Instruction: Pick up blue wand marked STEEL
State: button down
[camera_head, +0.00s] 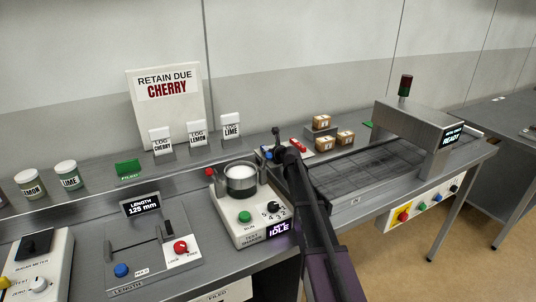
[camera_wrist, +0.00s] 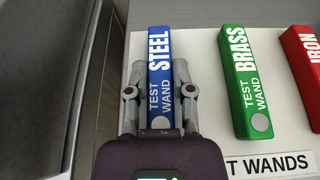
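The blue wand marked STEEL (camera_wrist: 159,50) lies at the left of a white board in the wrist view, its lettering running along its length. My gripper (camera_wrist: 160,70) has one finger on each side of it. The fingers are drawn in and look flush with the wand's sides. In the head view my dark arm reaches over the bench and hides most of the wands.
A green BRASS wand (camera_wrist: 246,80) and a red IRON wand (camera_wrist: 304,68) lie to the right. A grey metal wall (camera_wrist: 55,80) stands close on the left. In the head view, a test shaker (camera_head: 246,207) and a conveyor with a detector arch (camera_head: 415,125) flank my arm.

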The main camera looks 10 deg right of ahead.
jog(key=shift+r, duration=0.2)
dwell(0.3)
notch_tip(320, 180, up, 10)
jog(key=p, duration=1)
jog(key=shift+f, duration=0.2)
